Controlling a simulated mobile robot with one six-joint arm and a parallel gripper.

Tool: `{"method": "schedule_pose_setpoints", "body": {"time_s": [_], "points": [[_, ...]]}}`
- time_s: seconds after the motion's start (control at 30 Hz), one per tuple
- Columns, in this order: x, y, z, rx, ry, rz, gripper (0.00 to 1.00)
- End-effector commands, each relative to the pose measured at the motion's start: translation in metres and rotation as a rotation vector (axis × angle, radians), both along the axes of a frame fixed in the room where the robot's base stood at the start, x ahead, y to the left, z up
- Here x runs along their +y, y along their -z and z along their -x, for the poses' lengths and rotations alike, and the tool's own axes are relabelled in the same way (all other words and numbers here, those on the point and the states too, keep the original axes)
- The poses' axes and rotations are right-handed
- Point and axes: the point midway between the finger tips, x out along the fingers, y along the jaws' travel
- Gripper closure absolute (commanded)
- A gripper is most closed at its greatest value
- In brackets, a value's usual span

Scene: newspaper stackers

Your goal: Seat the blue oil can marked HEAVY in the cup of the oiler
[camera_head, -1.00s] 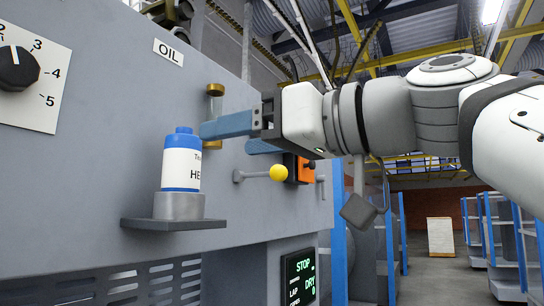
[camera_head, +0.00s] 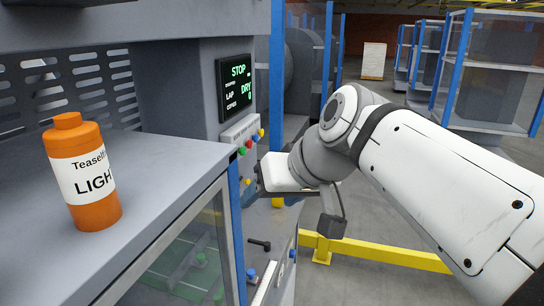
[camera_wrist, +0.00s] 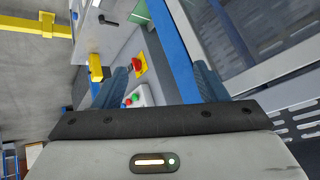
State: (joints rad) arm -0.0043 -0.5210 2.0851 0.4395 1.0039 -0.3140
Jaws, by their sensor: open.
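The blue oil can and the oiler cup are outside both current views. An orange can (camera_head: 84,172) with a white label reading "LIGH..." stands upright on a grey ledge (camera_head: 165,165) at the left of the head view. My gripper (camera_wrist: 160,78) is open, with its two blue fingers spread and nothing between them in the wrist view. In the head view it is beside the machine's front panel, right of and apart from the orange can. Its fingers are mostly hidden there.
A screen (camera_head: 236,88) reads STOP, above a strip of coloured buttons (camera_head: 250,145). A red-and-yellow switch (camera_wrist: 139,64) lies beyond my fingers. A yellow rail (camera_head: 385,255) runs across the floor, and blue-framed shelves (camera_head: 490,75) stand behind.

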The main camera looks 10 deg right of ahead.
Motion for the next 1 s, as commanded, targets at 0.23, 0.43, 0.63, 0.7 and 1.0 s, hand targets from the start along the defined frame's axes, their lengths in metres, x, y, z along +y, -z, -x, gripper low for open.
{"method": "schedule_pose_setpoints", "body": {"time_s": [0.23,0.43,0.63,0.7,1.0], "points": [[-0.061,0.148,0.058,0.257,0.181,0.236,0.34],[-0.074,0.182,0.079,0.310,0.218,0.307,0.34],[-0.074,0.183,0.079,0.313,0.221,0.309,0.34],[-0.074,0.184,0.079,0.313,0.221,0.309,0.34],[-0.075,0.199,0.077,0.324,0.222,0.307,0.34]]}}
